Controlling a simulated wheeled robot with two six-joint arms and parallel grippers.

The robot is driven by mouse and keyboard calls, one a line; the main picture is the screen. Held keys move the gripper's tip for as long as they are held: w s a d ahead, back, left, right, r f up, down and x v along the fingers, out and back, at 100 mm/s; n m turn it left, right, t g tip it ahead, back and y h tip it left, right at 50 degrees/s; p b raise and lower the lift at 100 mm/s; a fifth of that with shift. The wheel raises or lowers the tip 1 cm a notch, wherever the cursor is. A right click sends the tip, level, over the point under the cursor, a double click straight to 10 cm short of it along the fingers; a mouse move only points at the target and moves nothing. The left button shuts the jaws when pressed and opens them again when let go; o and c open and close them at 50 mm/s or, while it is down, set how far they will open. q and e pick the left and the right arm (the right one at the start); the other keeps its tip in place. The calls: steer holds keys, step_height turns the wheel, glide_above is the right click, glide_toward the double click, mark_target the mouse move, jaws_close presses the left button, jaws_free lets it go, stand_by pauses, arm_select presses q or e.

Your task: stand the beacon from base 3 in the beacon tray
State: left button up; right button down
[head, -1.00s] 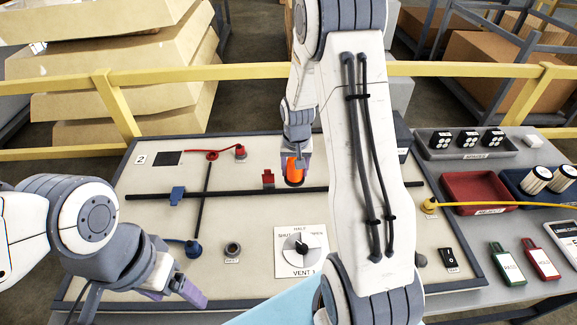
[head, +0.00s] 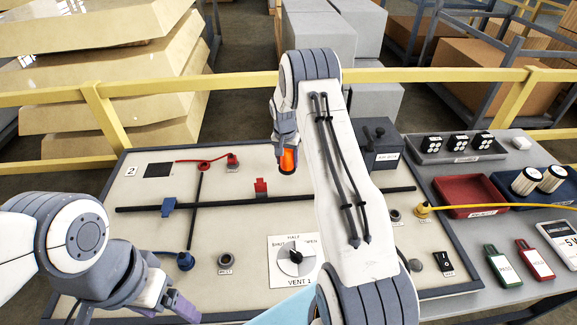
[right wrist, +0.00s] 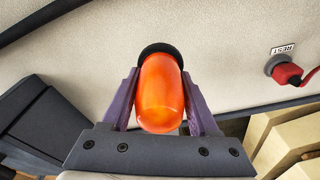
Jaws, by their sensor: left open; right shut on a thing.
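The orange beacon (head: 288,161) has a dark base end. My right gripper (head: 286,148) is shut on it above the back middle of the panel. In the right wrist view the beacon (right wrist: 161,92) sits between the purple fingers of the right gripper (right wrist: 158,88), its black end pointing away. My left gripper (head: 178,300) is open and empty over the panel's front left. Base 3 cannot be made out. A dark blue tray (head: 528,204) on the right holds two white ribbed cylinders; I cannot read whether it is the beacon tray.
A red tray (head: 446,200) stands beside the blue one, with a grey tray (head: 420,157) of black blocks behind. A yellow cable (head: 490,207) crosses in front. A dark grey box (head: 377,158) stands at the panel's back right. A yellow rail (head: 230,83) runs behind.

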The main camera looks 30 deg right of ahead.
mark_target(287, 168)
steer(key=shift+f+p, duration=0.6)
steer(key=shift+f, duration=1.45)
steer(key=shift+f, duration=0.1)
steer(key=shift+c, duration=0.7)
jaws_free()
